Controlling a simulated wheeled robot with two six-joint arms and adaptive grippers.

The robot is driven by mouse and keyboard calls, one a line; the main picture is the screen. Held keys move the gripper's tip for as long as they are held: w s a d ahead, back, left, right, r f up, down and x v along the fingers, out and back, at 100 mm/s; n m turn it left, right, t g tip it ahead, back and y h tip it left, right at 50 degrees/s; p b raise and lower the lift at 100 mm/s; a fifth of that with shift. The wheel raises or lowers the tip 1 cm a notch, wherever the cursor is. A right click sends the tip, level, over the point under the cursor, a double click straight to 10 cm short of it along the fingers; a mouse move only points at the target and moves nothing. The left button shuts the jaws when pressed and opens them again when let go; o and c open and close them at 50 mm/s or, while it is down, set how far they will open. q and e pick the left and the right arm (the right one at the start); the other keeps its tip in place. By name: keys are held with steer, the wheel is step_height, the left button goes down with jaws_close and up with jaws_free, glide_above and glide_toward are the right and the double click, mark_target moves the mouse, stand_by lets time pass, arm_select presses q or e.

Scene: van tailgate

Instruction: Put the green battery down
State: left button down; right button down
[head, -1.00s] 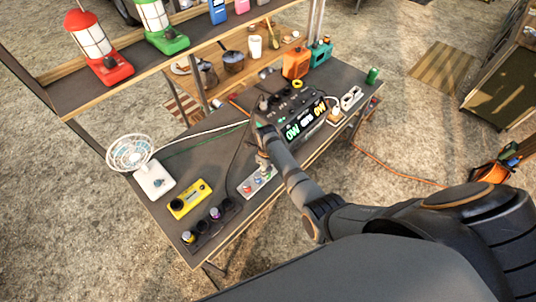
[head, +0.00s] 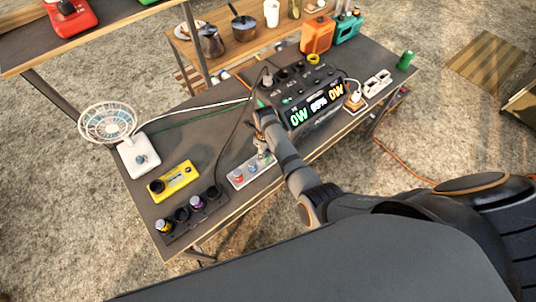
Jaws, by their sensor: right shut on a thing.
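My right gripper (head: 262,146) is over the front part of the grey table, just above the pale tray with coloured round tops (head: 251,170). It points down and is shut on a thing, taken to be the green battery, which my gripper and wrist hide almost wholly. I cannot tell whether the battery touches the tray. A black holder (head: 190,221) at the table's front left has several round slots, with a yellow-topped battery (head: 164,227) and a purple-topped battery (head: 197,202) in it. My left gripper is not in view.
A yellow tester (head: 174,182) lies behind the holder, beside a white fan (head: 136,155). A power station (head: 310,105) with a lit display stands behind my wrist. A green can (head: 406,60) stands at the far right. Cables cross the table's middle.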

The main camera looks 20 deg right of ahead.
steer(key=shift+s+d, duration=0.1)
steer(key=shift+s, duration=0.05)
steer(key=shift+r, duration=0.1)
steer(key=c, duration=1.4)
jaws_free()
steer(key=shift+a, duration=0.4)
steer(key=o, duration=0.4)
steer(key=shift+d, duration=0.1)
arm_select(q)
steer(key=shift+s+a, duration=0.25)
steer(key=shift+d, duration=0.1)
